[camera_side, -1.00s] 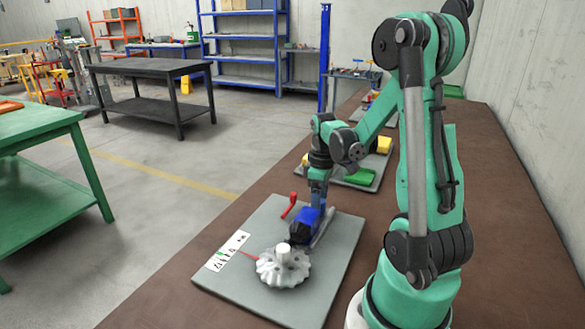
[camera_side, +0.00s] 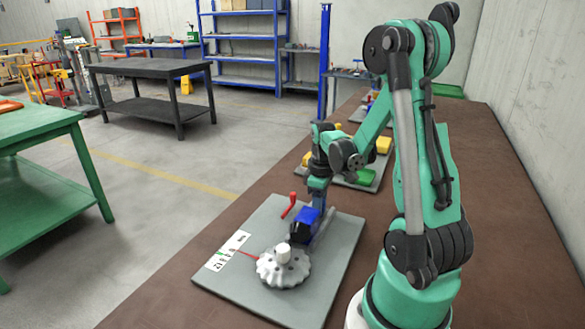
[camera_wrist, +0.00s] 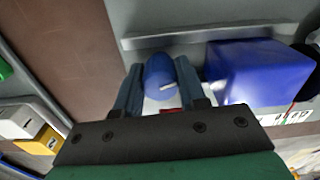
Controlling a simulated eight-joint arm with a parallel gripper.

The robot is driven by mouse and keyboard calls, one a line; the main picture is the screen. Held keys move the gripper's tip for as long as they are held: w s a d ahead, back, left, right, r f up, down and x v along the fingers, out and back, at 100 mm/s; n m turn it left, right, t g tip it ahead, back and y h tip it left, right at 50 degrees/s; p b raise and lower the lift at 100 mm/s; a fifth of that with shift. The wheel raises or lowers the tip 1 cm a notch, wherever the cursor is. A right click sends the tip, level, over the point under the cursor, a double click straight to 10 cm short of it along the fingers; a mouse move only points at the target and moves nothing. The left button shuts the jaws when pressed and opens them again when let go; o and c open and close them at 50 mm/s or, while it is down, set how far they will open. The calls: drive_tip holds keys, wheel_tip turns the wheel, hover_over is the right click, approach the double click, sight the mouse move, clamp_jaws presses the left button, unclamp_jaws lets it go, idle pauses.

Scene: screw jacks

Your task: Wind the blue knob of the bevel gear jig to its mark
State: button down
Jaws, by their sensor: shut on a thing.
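In the wrist view the two fingers of my gripper (camera_wrist: 160,88) stand on either side of the round blue knob (camera_wrist: 160,72) and are shut on it. In the side view my gripper (camera_side: 317,201) reaches down behind the blue block (camera_side: 305,218) of the jig, and the knob cannot be made out there. The white bevel gear (camera_side: 283,268) lies in front of the block. A red pointer (camera_side: 245,253) reaches from the gear toward a white scale card (camera_side: 234,245) with a green mark (camera_side: 221,254). The pointer's exact reading is too small to tell.
The jig stands on a grey base plate (camera_side: 320,284) on the brown bench (camera_side: 400,165). A red handle (camera_side: 289,205) rises behind the blue block. Another plate with yellow and green parts (camera_side: 384,145) lies farther back.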

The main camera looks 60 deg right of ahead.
drive_tip(key=shift+m, duration=2.8)
drive_tip(key=c, duration=0.5)
unclamp_jaws()
